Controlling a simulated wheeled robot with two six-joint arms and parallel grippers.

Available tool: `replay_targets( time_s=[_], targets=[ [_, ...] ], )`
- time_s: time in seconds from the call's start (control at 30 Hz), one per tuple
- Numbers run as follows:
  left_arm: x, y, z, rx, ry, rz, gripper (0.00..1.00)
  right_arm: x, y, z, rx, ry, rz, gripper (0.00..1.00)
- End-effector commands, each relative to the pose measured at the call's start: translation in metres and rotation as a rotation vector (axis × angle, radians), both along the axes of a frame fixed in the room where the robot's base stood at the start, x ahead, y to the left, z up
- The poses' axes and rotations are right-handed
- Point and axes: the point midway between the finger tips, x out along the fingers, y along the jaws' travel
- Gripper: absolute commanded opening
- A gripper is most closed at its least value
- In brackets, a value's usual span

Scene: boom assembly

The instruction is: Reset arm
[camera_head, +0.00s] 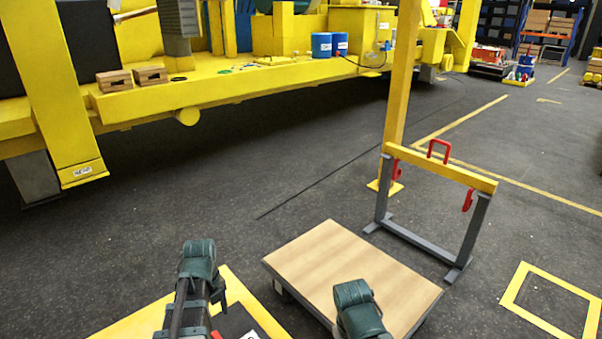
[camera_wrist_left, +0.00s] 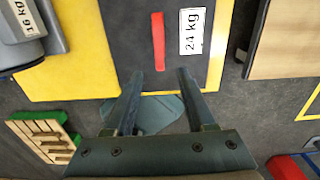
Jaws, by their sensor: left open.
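My left gripper (camera_wrist_left: 159,74) shows in the left wrist view with its two fingers apart and nothing between them. Ahead of the fingertips is a dark block with a red handle (camera_wrist_left: 158,41) and a white "24 kg" label (camera_wrist_left: 193,31). The fingers are apart from the handle, as far as this view shows. In the head view my left arm stands at the lower left over the yellow-edged surface, and part of the dark block (camera_head: 232,321) shows beside it. My right arm shows at the bottom centre, in front of the wooden-topped cart; its gripper is not visible.
A wooden-topped cart (camera_head: 335,268) stands right of the yellow-edged surface (camera_head: 254,302). Behind it is a grey and yellow frame (camera_head: 445,167) with red hooks. A "16 kg" block (camera_wrist_left: 20,20) and green-edged wooden piece (camera_wrist_left: 40,135) show in the wrist view. Open floor lies beyond.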

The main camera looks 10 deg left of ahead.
Motion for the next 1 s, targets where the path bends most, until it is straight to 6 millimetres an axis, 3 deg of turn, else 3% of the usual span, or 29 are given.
replay_targets(
  time_s=[0.17, 0.37, 0.7, 1.0],
  targets=[
    [-0.003, -0.040, 0.018, 0.011, 0.008, 0.229, 0.55, 0.000, 0.000, 0.018, 0.000, 0.000, 0.000, 0.50],
    [-0.012, -0.098, 0.039, 0.035, 0.010, 0.624, 0.55, 0.000, 0.000, 0.039, 0.000, 0.000, 0.000, 0.50],
    [-0.042, -0.186, 0.073, 0.079, -0.022, 1.300, 0.55, 0.000, 0.000, 0.072, 0.000, 0.000, -0.001, 0.50],
    [-0.070, -0.237, 0.094, 0.095, -0.073, 1.778, 0.55, 0.000, 0.000, 0.092, 0.000, 0.000, -0.001, 0.50]
  ],
)
